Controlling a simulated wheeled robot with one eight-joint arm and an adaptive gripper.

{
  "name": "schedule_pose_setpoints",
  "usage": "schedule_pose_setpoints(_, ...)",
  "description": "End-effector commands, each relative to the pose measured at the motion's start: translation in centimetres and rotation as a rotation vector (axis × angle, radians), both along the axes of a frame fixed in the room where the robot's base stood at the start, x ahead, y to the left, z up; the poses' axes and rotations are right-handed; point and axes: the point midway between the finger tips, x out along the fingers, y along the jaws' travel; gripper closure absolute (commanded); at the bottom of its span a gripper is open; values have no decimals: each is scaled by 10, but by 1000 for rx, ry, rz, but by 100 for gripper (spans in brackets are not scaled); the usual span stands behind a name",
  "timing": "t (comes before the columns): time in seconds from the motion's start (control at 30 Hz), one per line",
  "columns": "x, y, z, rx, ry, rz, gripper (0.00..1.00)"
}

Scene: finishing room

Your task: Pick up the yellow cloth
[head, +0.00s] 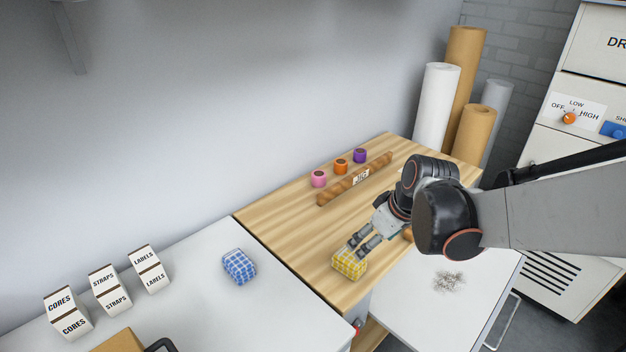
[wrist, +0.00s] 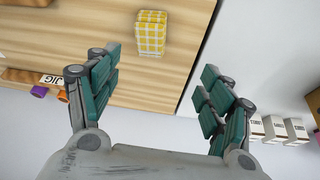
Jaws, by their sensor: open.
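The yellow cloth (head: 348,264), a folded block with a white check, lies on the wooden bench top near its front left edge. In the wrist view the cloth (wrist: 151,32) is beyond the fingertips, between the lines of the two fingers and a little nearer the left one. My gripper (head: 362,244) is just above and behind the cloth in the head view. In the wrist view my gripper (wrist: 160,88) has its fingers spread wide, with nothing between them. The cloth looks apart from the fingers.
A blue checked cloth (head: 239,267) lies on the white counter (head: 200,300) to the left. A wooden JIG bar (head: 335,188) and pink (head: 318,179), orange (head: 341,167) and purple (head: 360,156) rolls are at the bench's back. White labelled boxes (head: 110,289) stand far left.

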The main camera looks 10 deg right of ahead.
Motion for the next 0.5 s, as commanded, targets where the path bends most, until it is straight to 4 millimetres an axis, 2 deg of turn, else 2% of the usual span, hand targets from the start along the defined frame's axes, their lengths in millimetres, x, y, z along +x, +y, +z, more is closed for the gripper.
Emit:
schedule_pose_setpoints(0.03, 10, -4, -2, 3, 8, 26, 27)
schedule_pose_setpoints(0.2, 30, -11, -23, 8, 24, 128, 27)
schedule_pose_setpoints(0.5, 42, -15, -47, 16, 31, 210, 27)
